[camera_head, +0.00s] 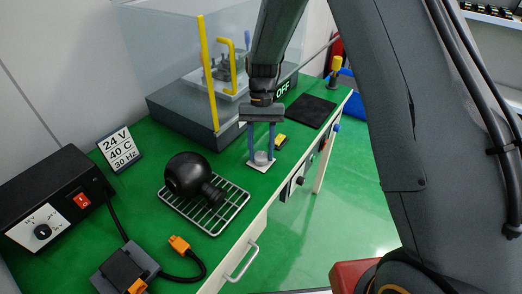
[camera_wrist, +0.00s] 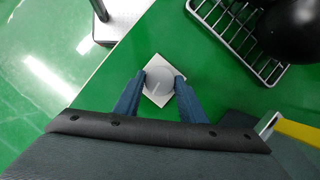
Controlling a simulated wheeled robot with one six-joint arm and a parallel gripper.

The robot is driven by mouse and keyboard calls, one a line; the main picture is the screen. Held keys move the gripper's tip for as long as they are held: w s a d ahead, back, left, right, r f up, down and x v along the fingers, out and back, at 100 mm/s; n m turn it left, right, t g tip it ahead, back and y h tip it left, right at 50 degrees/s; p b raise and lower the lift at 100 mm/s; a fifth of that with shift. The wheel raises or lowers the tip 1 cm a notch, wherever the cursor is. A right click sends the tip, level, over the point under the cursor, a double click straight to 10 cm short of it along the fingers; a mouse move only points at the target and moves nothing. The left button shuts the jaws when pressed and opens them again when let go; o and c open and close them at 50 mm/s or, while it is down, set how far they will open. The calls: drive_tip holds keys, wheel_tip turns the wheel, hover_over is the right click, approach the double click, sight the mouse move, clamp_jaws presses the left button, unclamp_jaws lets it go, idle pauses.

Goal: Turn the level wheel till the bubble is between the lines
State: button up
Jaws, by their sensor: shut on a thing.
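The level wheel (camera_wrist: 158,80) is a round grey knob with a pale line on its top, set on a small white square plate (camera_wrist: 155,61). It also shows in the head view (camera_head: 261,157), near the front edge of the green bench. My gripper (camera_wrist: 158,84) points down over it, its two blue fingers shut on the wheel's sides. In the head view my gripper (camera_head: 262,153) stands upright above the plate. The bubble and its lines cannot be made out in either view.
A black round camera-like object (camera_head: 187,175) lies on a wire rack (camera_head: 232,212) to the left. A grey machine with a clear, yellow-edged guard (camera_head: 209,75) stands behind. A small yellow item (camera_head: 280,141) and a black mat (camera_head: 311,111) lie to the right. A black power box (camera_head: 50,200) is at far left.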

idle(0.3)
drive_tip(key=o, duration=1)
drive_tip(key=b+v, duration=0.2)
drive_tip(key=v, duration=0.5)
drive_tip(key=shift+w+r, duration=0.2)
drive_tip(key=shift+r, duration=0.15)
drive_tip(key=s+d+t, duration=0.1)
drive_tip(key=s+d, duration=0.4)
drive_tip(key=s, duration=0.1)
drive_tip(key=s+d+r+t, duration=0.1)
drive_tip(key=s+d+t, duration=0.1)
drive_tip(key=s+d, duration=0.3)
drive_tip(key=s+d+r+n+t, duration=0.1)
drive_tip(key=s+d+t, duration=0.1)
drive_tip(key=s+d, duration=0.3)
drive_tip(key=shift+s, duration=1.65)
